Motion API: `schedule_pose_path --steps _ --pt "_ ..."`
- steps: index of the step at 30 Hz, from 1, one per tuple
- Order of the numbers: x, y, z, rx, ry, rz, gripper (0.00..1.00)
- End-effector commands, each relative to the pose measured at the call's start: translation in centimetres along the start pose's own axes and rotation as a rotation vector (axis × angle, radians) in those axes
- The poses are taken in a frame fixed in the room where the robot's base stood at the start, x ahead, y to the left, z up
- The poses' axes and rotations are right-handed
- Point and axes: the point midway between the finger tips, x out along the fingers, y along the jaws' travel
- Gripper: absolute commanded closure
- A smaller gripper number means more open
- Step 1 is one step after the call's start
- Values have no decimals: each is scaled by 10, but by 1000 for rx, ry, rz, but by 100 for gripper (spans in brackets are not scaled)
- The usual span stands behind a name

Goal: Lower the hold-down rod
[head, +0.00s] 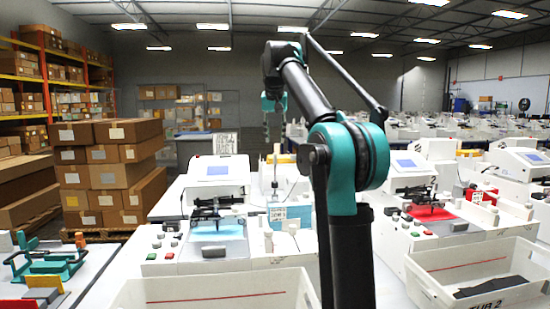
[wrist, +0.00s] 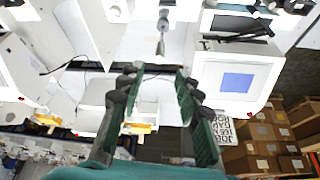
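A white plotter with a blue screen (head: 217,170) stands at left of centre in the head view; its screen (wrist: 238,82) is at right in the wrist view. A slim upright grey rod (head: 275,170), which looks like the hold-down rod, stands right of the screen. In the wrist view, a short metal rod with a round grey head (wrist: 163,18) shows beyond my fingertips, between their lines; I cannot tell if it is the same part. My gripper (head: 274,143) hangs above the plotter, pointing down. Its fingers (wrist: 157,72) are apart, with nothing between them.
A white bin (head: 215,292) stands before the plotter; another bin (head: 480,278) stands at right before a plotter with a red sheet (head: 432,213). Stacked cartons (head: 110,175) stand at left. A labelled card (head: 225,143) stands behind the screen. Space around my gripper looks clear.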

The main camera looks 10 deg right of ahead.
Motion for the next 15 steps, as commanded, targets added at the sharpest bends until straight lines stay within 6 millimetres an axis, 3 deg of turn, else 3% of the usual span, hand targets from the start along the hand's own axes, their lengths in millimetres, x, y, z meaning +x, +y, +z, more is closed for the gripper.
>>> schedule_pose_path --steps 9,15 --pt "60 1 0 0 0 0 66" --pt "84 1 0 0 0 0 66"
